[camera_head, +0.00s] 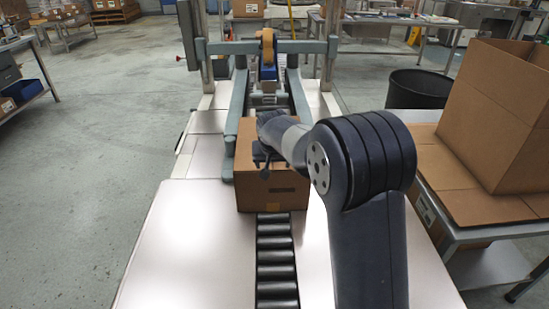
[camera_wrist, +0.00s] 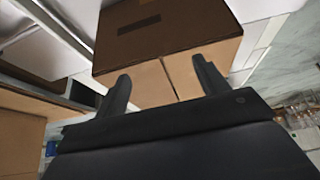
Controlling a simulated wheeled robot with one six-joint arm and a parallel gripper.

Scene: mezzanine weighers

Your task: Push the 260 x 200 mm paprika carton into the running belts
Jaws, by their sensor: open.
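The brown paprika carton (camera_head: 270,195) stands upright on the black roller track, at the near end of the grey-green side rails of the belt machine (camera_head: 237,115). Its left side is close beside the left rail's near end; my arm hides much of its top and right side. The carton fills the upper middle of the wrist view (camera_wrist: 175,35). My gripper (camera_wrist: 165,82) is open, its two fingers apart with the carton's face beyond them and nothing held between. In the head view my gripper (camera_head: 264,160) is at the carton's top; I cannot tell whether it touches.
The bare roller track (camera_head: 277,265) runs toward me between pale metal plates (camera_head: 195,240). A tape head (camera_head: 267,58) and crossbar span the machine farther back. On the right are a large open carton (camera_head: 495,115) on a table and a black bin (camera_head: 418,90). Open floor lies left.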

